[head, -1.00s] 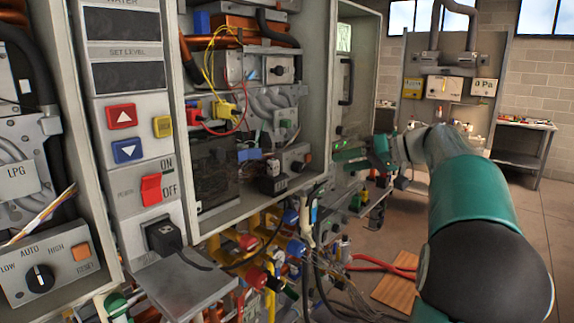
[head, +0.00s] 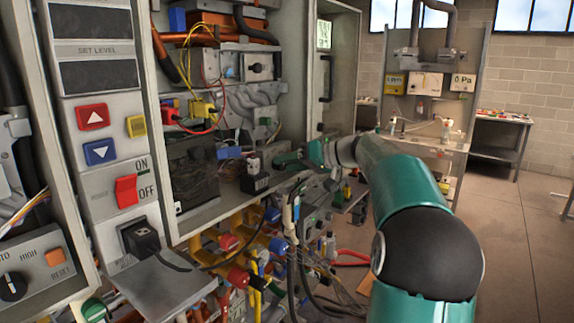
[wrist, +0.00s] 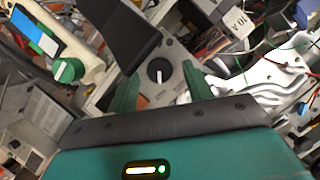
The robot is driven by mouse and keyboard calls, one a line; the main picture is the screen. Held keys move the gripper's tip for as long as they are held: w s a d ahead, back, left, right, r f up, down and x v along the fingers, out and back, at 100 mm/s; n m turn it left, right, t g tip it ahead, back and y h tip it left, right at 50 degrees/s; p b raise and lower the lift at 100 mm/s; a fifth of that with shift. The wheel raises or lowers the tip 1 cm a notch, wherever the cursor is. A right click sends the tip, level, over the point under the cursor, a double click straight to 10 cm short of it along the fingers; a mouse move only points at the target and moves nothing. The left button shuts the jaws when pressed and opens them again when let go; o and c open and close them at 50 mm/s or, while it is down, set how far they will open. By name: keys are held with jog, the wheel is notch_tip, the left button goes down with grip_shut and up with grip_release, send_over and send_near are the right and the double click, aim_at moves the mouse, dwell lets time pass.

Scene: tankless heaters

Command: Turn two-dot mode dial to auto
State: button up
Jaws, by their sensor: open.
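A black round dial (wrist: 158,74) with a pale pointer line sits on a small grey box in the wrist view, ahead of my gripper and between its fingers. Its dots and mode labels are too small to read. My gripper (wrist: 160,80) has two green fingers spread apart with nothing held; a gap to the dial seems to remain, but contact cannot be judged. In the head view my gripper (head: 290,160) reaches the lower shelf of the open cabinet and covers the box. Another black dial (head: 12,286), near HIGH and RESET labels, is at the lower left.
A black plug-like block (head: 254,178) stands just left of my gripper. Hoses, wires and coloured valves (head: 238,275) crowd below the shelf. In the wrist view a dark slab (wrist: 122,38) and a green knob (wrist: 68,70) lie left. Floor at right is open.

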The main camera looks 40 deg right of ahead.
jog(key=shift+w+a+f, duration=0.15)
jog(key=shift+w+a, duration=0.1)
jog(key=shift+w, duration=0.15)
jog(key=c, duration=1)
jog(key=shift+a, duration=0.1)
jog(key=n+h, duration=0.1)
jog(key=n, duration=0.1)
jog(key=shift+a+n+h, duration=0.1)
jog(key=shift+n+h, duration=0.2)
jog(key=shift+h, duration=0.1)
jog(key=shift+s+a+n+t+h, duration=0.1)
jog(key=shift+n+t+h, duration=0.4)
jog(key=shift+n+h, duration=0.9)
jog(key=shift+n, duration=0.3)
